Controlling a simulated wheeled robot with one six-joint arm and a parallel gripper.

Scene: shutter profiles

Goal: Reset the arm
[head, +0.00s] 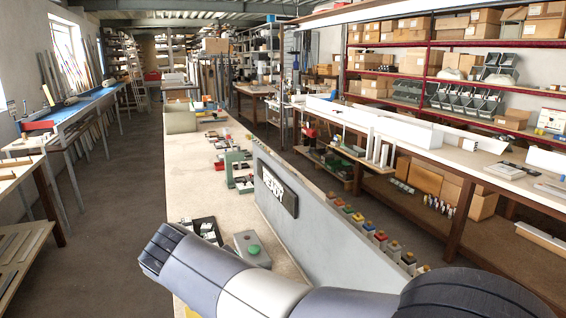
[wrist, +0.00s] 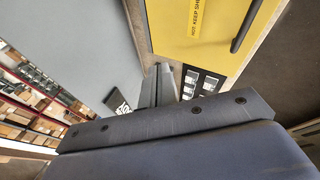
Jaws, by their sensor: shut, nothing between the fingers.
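My gripper (wrist: 165,80) shows in the wrist view, with its two grey fingers together and nothing between them. My arm (head: 260,290) crosses the bottom of the head view, bent over the near end of the bench. The gripper's fingers do not show in the head view.
A long bench (head: 200,170) runs away from me. A grey upright panel with a dark "READY" sign (head: 279,190) stands along its right side. A grey box with a green button (head: 252,250) lies close to my arm. The floor aisle (head: 120,190) at left is clear.

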